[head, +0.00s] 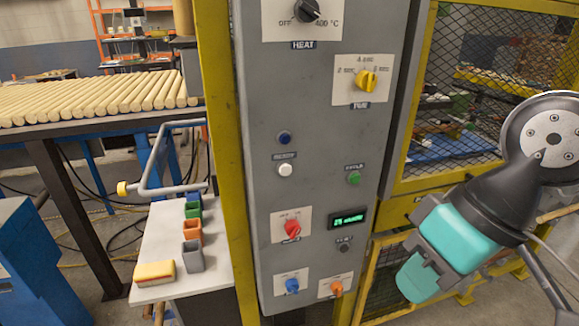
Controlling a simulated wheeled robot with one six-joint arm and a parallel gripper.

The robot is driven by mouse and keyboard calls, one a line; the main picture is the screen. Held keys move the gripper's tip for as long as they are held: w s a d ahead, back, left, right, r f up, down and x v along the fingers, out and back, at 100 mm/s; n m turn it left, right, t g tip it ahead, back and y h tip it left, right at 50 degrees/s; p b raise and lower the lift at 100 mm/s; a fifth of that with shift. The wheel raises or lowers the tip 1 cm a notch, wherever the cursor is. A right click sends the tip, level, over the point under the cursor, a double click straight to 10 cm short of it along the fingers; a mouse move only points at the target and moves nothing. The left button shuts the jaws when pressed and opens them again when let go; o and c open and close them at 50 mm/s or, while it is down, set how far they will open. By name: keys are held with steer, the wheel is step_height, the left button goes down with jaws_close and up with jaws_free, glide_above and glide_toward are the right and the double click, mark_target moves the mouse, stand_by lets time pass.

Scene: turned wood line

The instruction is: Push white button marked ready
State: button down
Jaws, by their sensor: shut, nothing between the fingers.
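The white button (285,170) is a small round knob on the tall grey control panel (320,135), left of the panel's middle. A small dark label plate (285,156) sits just above it; its lettering is too small to read surely. Nothing covers the button. My gripper (418,277), with teal parts at the end of a black wrist, is to the right of the panel and lower than the button. It is shut, empty and clearly apart from the button.
A blue round piece (285,137) is above the white button and a green button (354,178) is to its right. A red knob (292,229) and lit display (347,218) sit lower. A yellow post (222,150) edges the panel; a mesh guard (490,85) stands behind my arm.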

mark_target(285, 170)
steer(key=w+a+f+m+t+y+p, duration=0.1)
steer(key=w+a+f+m+t+p, duration=0.1)
steer(key=w+a+m+t+p, duration=0.5)
steer(key=w+a+m+p, duration=0.4)
steer(key=w+m+p, duration=0.2)
steer(key=w+p, duration=0.1)
steer(key=shift+w+f+m+y, duration=0.2)
steer(key=shift+w+m+y, duration=0.15)
steer(key=shift+m+y, duration=0.05)
steer(key=shift+a, duration=0.1)
steer(key=shift+w+a+p, duration=0.2)
steer(key=shift+w+a, duration=0.2)
steer(key=shift+w, duration=1)
steer(key=shift+w+a+p, duration=0.15)
steer(key=shift+w+a, duration=0.25)
steer(key=shift+w, duration=1.05)
steer(key=shift+w+a+p, duration=0.2)
steer(key=shift+w+a, duration=0.2)
steer(key=shift+w, duration=1)
steer(key=shift+w, duration=0.1)
steer(key=shift+w+a, duration=0.1)
steer(key=shift+w, duration=0.2)
